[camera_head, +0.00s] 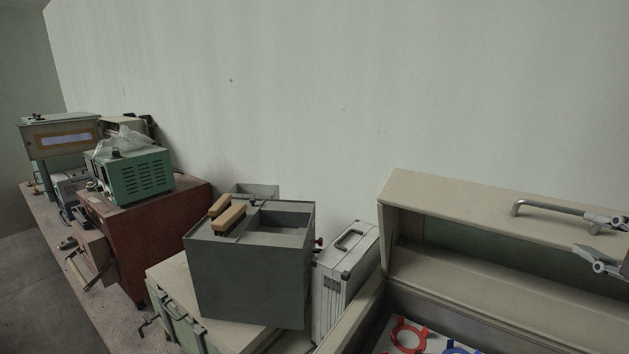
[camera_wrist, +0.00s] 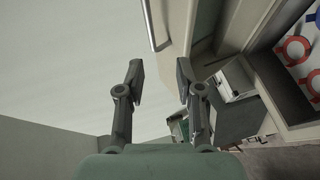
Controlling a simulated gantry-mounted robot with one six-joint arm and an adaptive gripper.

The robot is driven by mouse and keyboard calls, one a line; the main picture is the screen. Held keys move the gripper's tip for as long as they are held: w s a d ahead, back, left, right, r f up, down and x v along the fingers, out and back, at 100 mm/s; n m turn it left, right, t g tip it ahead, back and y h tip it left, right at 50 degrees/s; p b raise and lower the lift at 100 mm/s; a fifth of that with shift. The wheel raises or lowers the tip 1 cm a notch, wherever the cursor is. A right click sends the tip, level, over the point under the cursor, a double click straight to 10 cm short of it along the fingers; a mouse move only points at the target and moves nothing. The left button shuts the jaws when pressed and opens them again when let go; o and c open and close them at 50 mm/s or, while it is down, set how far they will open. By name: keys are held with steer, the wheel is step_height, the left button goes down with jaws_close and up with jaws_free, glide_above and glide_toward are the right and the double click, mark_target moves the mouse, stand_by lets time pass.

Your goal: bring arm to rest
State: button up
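My gripper (camera_head: 588,234) shows only in part at the right edge of the head view, close to the right end of the metal handle (camera_head: 548,207) on the raised lid (camera_head: 470,199) of a beige case. Most of my arm is out of view.
The open case holds a red ring-shaped part (camera_head: 408,336) and a blue one (camera_head: 459,348). A grey metal box (camera_head: 245,280), a silver case (camera_head: 345,272) and a green instrument (camera_head: 138,178) on a brown cabinet (camera_head: 160,235) crowd the bench. Space before the upper wall is clear.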

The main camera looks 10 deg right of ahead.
steer(key=w+a+f+m+y, duration=0.2)
steer(key=w+a+f+m, duration=0.1)
steer(key=a+f, duration=0.7)
steer(key=w+a+f+m+y, duration=0.1)
steer(key=w+a+f+m, duration=0.25)
steer(key=a+f, duration=0.65)
steer(key=s+a+f+m+g+y, duration=0.1)
steer(key=s+a+f, duration=0.4)
steer(key=a, duration=0.6)
steer(key=s+a+f+m+y, duration=0.2)
steer(key=s+a+f+m, duration=0.2)
steer(key=a, duration=0.7)
steer(key=shift+s+a+f+g, duration=0.35)
steer(key=shift+s+f+g, duration=0.05)
steer(key=shift+f, duration=0.55)
steer(key=shift+m, duration=0.25)
